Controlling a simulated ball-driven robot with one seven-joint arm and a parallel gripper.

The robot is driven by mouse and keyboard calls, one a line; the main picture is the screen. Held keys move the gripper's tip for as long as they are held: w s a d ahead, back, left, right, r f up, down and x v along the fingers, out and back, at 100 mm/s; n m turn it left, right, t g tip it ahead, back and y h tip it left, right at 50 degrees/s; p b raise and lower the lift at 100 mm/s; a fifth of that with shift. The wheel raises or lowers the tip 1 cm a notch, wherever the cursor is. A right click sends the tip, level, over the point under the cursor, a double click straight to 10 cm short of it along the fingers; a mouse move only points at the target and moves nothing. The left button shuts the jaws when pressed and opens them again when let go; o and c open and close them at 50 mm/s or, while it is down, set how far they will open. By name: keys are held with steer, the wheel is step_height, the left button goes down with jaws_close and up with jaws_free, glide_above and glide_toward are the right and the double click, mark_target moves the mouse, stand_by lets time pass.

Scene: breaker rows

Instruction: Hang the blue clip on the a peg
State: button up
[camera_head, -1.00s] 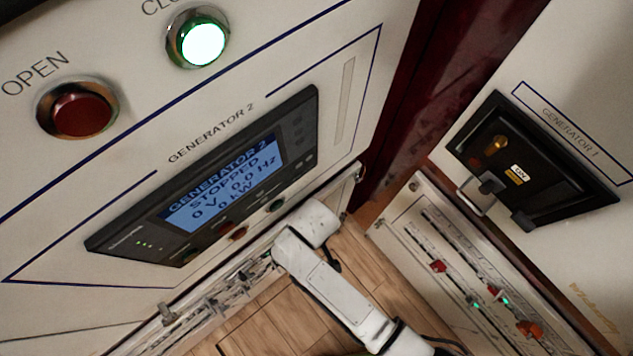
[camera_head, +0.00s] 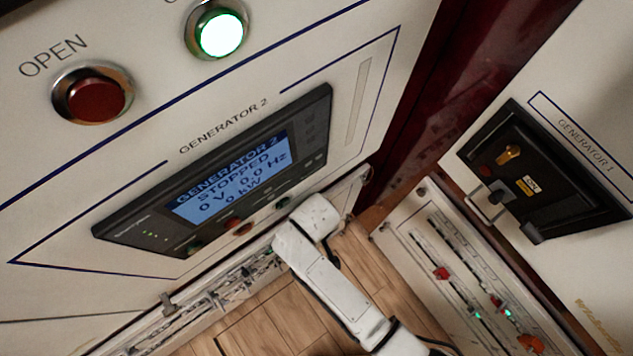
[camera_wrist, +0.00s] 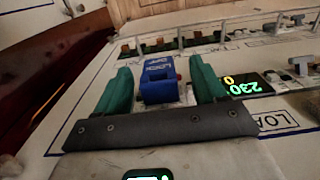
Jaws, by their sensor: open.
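The blue clip (camera_wrist: 158,85), a block with white lettering, stands on a pale panel (camera_wrist: 85,85) in the middle of the wrist view. My gripper (camera_wrist: 160,70) is open, with one green finger on each side of the clip. A small gap shows between the clip and each finger. Several thin upright pegs (camera_wrist: 179,32) stand in a row on the panel beyond the clip. I cannot tell which one is the a peg. In the head view neither the clip nor my gripper's fingers can be made out.
A lit display (camera_wrist: 245,85) and a grey switch (camera_wrist: 298,66) are right of my gripper. A dark red surface (camera_wrist: 45,80) is at the left. The head view shows the Generator 2 panel (camera_head: 225,175), the Generator 1 box (camera_head: 545,185) and wooden floor (camera_head: 270,325) between.

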step_height(320, 180, up, 8)
steer(key=shift+f, duration=0.25)
stand_by(0.4)
